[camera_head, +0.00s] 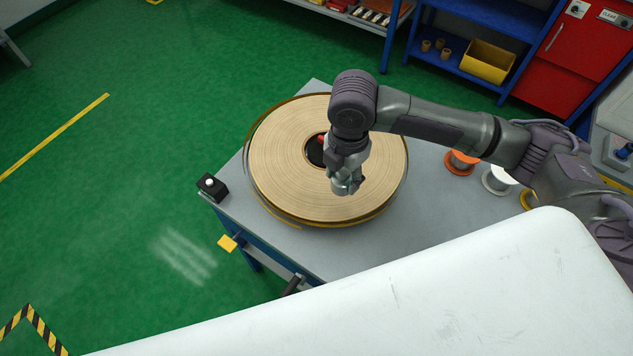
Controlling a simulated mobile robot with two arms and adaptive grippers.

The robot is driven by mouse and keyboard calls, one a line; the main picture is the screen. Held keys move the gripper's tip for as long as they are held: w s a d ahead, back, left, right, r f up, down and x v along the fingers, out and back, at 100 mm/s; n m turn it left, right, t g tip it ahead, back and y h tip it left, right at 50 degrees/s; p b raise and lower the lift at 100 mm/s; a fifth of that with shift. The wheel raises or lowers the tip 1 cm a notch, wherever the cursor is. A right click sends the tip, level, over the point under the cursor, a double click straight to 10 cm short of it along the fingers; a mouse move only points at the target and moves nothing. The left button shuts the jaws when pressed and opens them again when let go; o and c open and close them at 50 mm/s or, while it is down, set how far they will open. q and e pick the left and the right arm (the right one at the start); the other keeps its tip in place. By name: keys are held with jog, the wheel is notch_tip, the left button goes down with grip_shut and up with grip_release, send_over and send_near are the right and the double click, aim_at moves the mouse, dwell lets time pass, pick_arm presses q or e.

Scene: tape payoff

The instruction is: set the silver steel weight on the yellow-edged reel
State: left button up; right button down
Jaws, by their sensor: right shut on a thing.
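The yellow-edged reel (286,178) is a wide, flat disc of tan wound tape with a dark hub at its centre. It lies on the grey table top. My right gripper (346,176) points down over the reel, right of the hub. It is shut on the silver steel weight (345,188), a small shiny cylinder whose upper part the fingers partly hide. The weight is over the reel's front right part; I cannot tell whether it touches the tape. My left gripper is not in view.
On the grey table (420,210), an orange spool (461,163) and a white spool (497,181) stand right of the reel, under my right arm. A black button box (211,187) sits at the left corner. Behind are blue shelves with a yellow bin (487,62).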

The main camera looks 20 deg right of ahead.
jog(key=w+a+f, duration=0.1)
jog(key=w+a, duration=0.1)
jog(key=w+a+f, duration=0.2)
jog(key=shift+w+a+f, duration=0.2)
jog(key=shift+w+f, duration=0.05)
jog(key=shift+f, duration=0.05)
jog(key=shift+f+p, duration=0.55)
jog(key=shift+f, duration=1.45)
jog(key=c, duration=0.5)
grip_release()
jog(key=shift+s+f, duration=0.1)
jog(key=shift+f, duration=0.05)
notch_tip(320, 180, up, 12)
jog(key=b, duration=0.1)
